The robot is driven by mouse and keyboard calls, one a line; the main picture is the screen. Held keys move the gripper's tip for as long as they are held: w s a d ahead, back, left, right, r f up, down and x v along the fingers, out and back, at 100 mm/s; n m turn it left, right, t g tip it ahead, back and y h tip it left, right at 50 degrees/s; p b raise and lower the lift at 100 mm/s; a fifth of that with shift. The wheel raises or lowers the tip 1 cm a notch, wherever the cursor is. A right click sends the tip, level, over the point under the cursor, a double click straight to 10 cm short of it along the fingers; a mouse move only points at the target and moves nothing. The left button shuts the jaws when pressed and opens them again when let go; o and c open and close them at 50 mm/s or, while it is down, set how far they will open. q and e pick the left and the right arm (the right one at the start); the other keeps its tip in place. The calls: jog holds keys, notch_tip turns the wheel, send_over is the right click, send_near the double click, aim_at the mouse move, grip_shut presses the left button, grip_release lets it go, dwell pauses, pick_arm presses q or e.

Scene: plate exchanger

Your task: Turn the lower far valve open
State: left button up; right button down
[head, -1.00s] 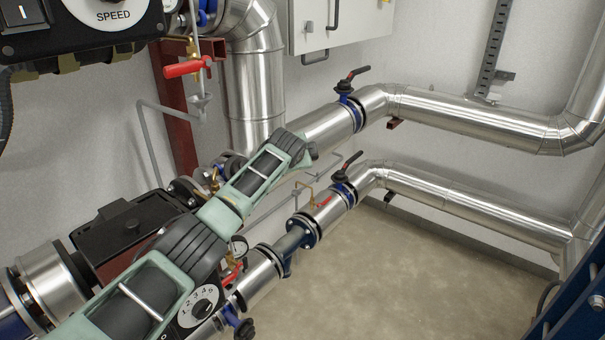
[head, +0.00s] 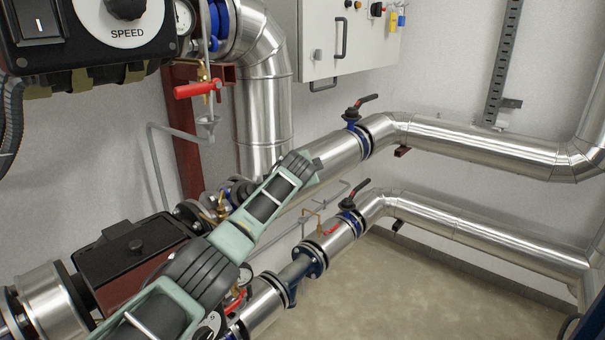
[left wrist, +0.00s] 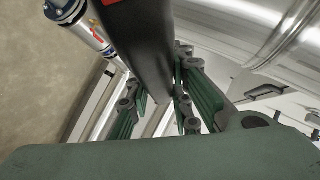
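The lower far valve (head: 350,204) sits on the lower silver pipe, right of the middle in the head view. It has a blue body, black neck and black-and-red lever pointing up and right. The upper far valve (head: 352,120), alike, sits above it on the upper pipe. My left arm reaches in from the lower left and ends short of both valves. Its fingers are hidden in the head view. My right gripper is not in view.
Silver pipes (head: 480,143) run along the right wall. A red-handled valve (head: 198,90) hangs at the upper left, beside a grey cabinet (head: 345,35). A dark pump box (head: 135,250) stands at the lower left. The floor (head: 420,295) at the lower right is clear.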

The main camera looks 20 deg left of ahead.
pick_arm(q)
jog(key=o, duration=0.4)
jog(key=shift+w+a+r, duration=0.1)
jog(key=shift+r, duration=0.2)
jog(key=shift+c, duration=0.2)
jog(key=shift+o, duration=0.4)
jog(key=shift+f, duration=0.15)
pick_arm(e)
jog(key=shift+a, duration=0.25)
